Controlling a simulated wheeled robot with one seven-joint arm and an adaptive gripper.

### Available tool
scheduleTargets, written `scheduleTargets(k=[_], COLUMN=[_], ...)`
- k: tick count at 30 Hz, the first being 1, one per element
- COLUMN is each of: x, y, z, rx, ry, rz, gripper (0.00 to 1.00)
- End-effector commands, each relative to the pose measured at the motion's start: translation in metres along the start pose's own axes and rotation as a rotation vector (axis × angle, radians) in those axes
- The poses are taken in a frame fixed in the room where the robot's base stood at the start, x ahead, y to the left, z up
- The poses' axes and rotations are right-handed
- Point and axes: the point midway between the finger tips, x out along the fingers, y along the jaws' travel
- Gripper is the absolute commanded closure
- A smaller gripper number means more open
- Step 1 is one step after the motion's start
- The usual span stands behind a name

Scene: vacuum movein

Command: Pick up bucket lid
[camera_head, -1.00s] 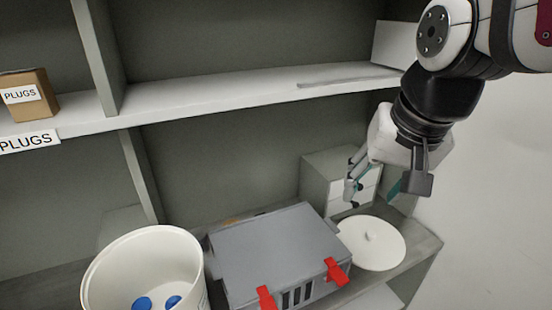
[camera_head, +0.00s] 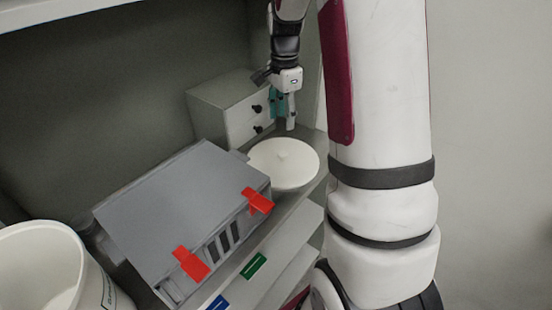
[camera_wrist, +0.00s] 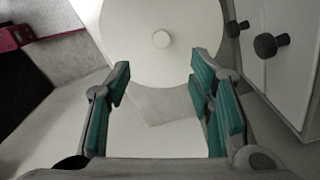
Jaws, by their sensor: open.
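The bucket lid (camera_head: 288,160) is a round white disc with a small knob at its centre. It lies flat on the shelf, right of the grey case. In the wrist view the lid (camera_wrist: 165,65) fills the upper middle, with its knob (camera_wrist: 161,39) ahead of the fingertips. My gripper (camera_head: 284,112) is above the lid's far side, pointing down. In the wrist view my gripper (camera_wrist: 160,75) shows its two teal-padded fingers spread wide with nothing between them. The white bucket (camera_head: 50,265) stands open at lower left, partly cut off by the frame.
A grey case (camera_head: 180,205) with red latches sits left of the lid. A small drawer cabinet (camera_head: 225,108) with dark knobs stands behind the lid, close to my gripper. My arm covers the right of the head view. Lower shelves carry green and blue labels.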

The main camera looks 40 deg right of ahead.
Motion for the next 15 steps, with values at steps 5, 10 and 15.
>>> scheduleTargets(k=[5, 10, 15], x=[0.033, 0.062, 0.076], y=[0.002, 0.001, 0.001], z=[0.001, 0.001, 0.001], rx=[-0.001, -0.002, -0.003], ry=[-0.002, -0.002, -0.001], rz=[0.006, 0.004, 0.002], gripper=[0.52, 0.52, 0.52])
